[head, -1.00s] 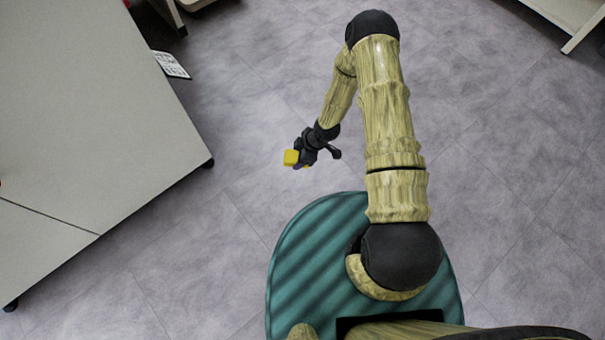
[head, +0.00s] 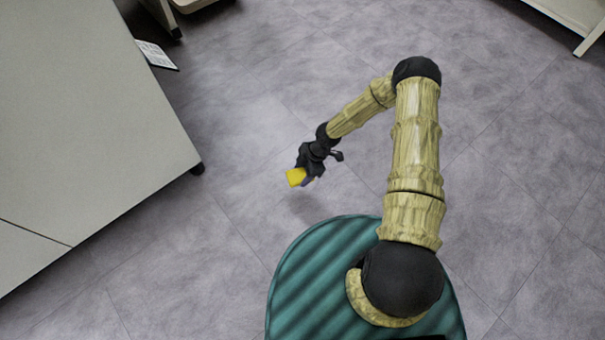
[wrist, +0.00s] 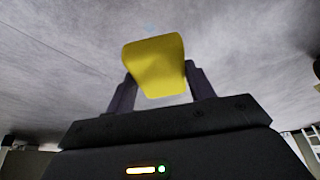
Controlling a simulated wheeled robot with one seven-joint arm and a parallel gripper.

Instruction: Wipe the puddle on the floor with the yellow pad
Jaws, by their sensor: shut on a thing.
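The yellow pad (head: 296,177) is held between the fingers of my gripper (head: 305,172), above the grey floor. In the wrist view the pad (wrist: 155,66) fills the space between the two dark fingers. My gripper is shut on it. A shadow lies on the floor just below the gripper in the head view, and the pad looks clear of the floor. I cannot make out a clear puddle in the head view. A faint bluish spot (wrist: 150,28) shows on the floor beyond the pad in the wrist view; I cannot tell if it is the puddle.
A large grey-topped table (head: 90,110) stands at the left, with a caster (head: 197,168) at its near corner. A white printed sheet or panel (head: 156,55) is beside it. Pale furniture (head: 570,18) stands at the top right. The floor around my gripper is open.

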